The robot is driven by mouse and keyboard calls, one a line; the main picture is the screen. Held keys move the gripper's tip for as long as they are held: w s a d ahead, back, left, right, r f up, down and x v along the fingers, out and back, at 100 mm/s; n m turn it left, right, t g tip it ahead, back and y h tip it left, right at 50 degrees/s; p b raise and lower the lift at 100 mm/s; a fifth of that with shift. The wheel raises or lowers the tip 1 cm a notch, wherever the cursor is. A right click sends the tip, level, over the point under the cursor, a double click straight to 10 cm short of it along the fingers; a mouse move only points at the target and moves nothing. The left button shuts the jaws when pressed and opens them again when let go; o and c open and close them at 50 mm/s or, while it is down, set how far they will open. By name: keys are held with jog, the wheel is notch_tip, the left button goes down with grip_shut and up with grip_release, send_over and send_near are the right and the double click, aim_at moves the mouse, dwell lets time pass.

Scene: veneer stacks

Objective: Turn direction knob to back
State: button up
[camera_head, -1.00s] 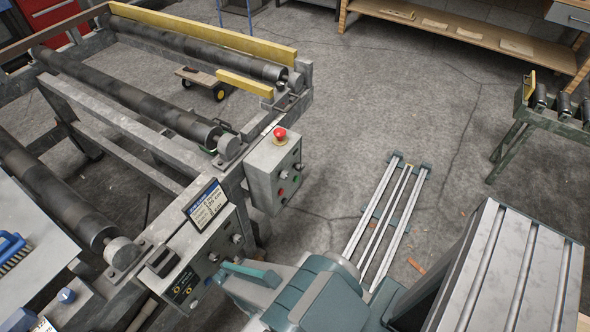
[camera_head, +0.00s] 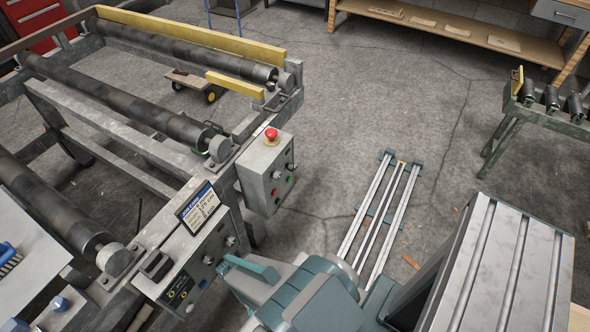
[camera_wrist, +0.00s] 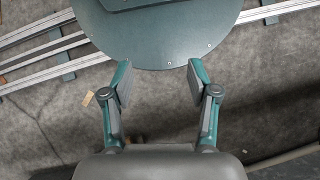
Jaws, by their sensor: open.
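The grey control panel (camera_head: 217,234) on the roller machine carries a small display (camera_head: 200,205) and several small dark knobs, one of them at its upper right (camera_head: 231,241). Their labels are too small to read, so I cannot tell which is the direction knob or where it points. My gripper (camera_wrist: 158,78) is open and empty in the wrist view. Its two teal and grey fingers are spread apart over the floor and my own round base plate, with no knob between them. In the head view my arm is right of the panel.
A second control box (camera_head: 258,184) with a red mushroom button (camera_head: 271,135) stands just behind the panel. Long dark rollers (camera_head: 125,112) fill the left side. A green roller stand (camera_head: 540,119) is at right. Open floor (camera_head: 370,90) lies between.

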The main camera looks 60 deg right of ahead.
jog(key=w+d+m+t+y+b, duration=0.1)
jog(key=w+d+m+t+y, duration=0.45)
jog(key=d+m, duration=0.6)
jog(key=m+t+h+b, duration=0.2)
jog(key=m+t+h, duration=0.3)
jog(key=m+t, duration=1.6)
send_near(290, 167)
jog(key=w+m+g+p, duration=0.2)
jog(key=w, duration=0.6)
jog(key=shift+w+d, duration=0.2)
jog(key=shift+d, duration=0.1)
jog(key=shift+r+y, duration=0.15)
jog(key=shift+y, duration=0.1)
